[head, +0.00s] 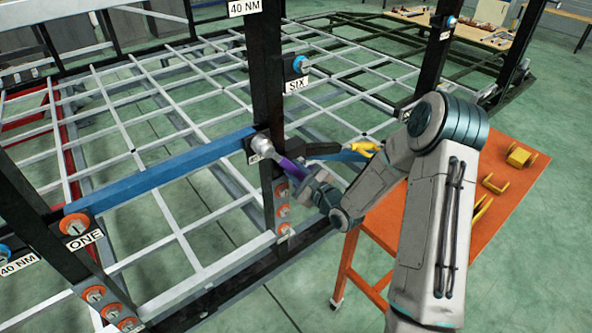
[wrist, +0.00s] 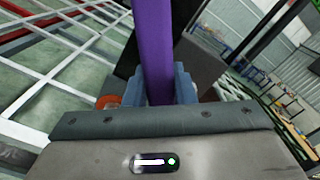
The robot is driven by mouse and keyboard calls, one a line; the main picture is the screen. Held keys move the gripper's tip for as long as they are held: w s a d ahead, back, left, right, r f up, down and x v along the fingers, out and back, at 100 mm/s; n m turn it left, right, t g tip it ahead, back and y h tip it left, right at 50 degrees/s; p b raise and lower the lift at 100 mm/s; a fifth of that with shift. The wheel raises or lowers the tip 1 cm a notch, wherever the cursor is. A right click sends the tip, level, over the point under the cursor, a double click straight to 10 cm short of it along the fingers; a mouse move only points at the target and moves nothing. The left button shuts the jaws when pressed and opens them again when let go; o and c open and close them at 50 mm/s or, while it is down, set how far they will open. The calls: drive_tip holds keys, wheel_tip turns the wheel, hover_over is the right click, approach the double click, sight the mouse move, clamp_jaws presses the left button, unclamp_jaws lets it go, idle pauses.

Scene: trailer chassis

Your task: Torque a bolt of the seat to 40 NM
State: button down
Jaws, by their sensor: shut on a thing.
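My gripper (head: 308,184) is shut on the purple handle of a wrench (head: 292,166), beside the black upright post. The wrench's silver round head (head: 262,145) is at the post, by the right end of the blue bar, and appears to touch the bolt position there. The head covers that bolt. In the wrist view, the purple handle (wrist: 155,50) runs upward between the fingers of my gripper (wrist: 170,88). An orange-ringed bolt (head: 74,224) sits at the blue bar's left end above the label ONE. The labels 40 NM (head: 245,7) and SIX (head: 295,84) are on the post.
The black post (head: 268,70) and blue bar (head: 160,167) stand close to the wrench. More orange-ringed bolts (head: 283,211) are on the post below it. An orange table (head: 430,225) with yellow tools (head: 495,184) stands at right. The grey grid frame (head: 170,100) lies behind.

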drive_tip(key=shift+a, duration=0.1)
drive_tip(key=shift+s+a+f+m, duration=0.55)
drive_tip(key=shift+a+m, duration=0.15)
drive_tip(key=shift+m, duration=0.1)
drive_tip(key=shift+s+a, duration=0.1)
drive_tip(key=shift+a, duration=0.05)
drive_tip(key=shift+s+a+f+m, duration=0.3)
drive_tip(key=shift+a+m, duration=0.1)
drive_tip(key=shift+m, duration=0.1)
drive_tip(key=shift+s+a+f+m, duration=0.15)
drive_tip(key=shift+s+a+m, duration=0.1)
drive_tip(key=shift+a+m, duration=0.2)
idle(0.4)
drive_tip(key=shift+s+a+f+m, duration=0.1)
drive_tip(key=shift+s+a+m, duration=0.2)
drive_tip(key=shift+a+m, duration=0.15)
drive_tip(key=shift+w+d+n, duration=0.2)
drive_tip(key=shift+d+n, duration=0.1)
drive_tip(key=shift+d, duration=0.05)
